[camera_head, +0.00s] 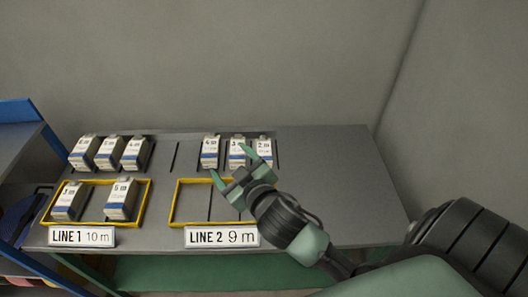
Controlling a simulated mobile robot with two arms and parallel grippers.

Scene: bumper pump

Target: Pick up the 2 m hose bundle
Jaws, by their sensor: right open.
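The 2 m hose bundle (264,152), a white box-like pack with a blue band, stands at the right end of the back row on the grey table. Its label looks like "2 m" but is small. My right gripper (232,163) reaches in from the lower right with its green fingers open and empty. Its fingers are just left of the 2 m bundle, in front of the neighbouring bundle (237,150), whose lower part they partly cover. Whether they touch anything I cannot tell. My left gripper is out of view.
Another similar bundle (209,152) stands further left, and several more are at back left. The yellow LINE 1 frame (92,224) holds two bundles; the yellow LINE 2 frame (177,200), labelled 9 m, looks empty. The table's right side is clear. A wall stands behind.

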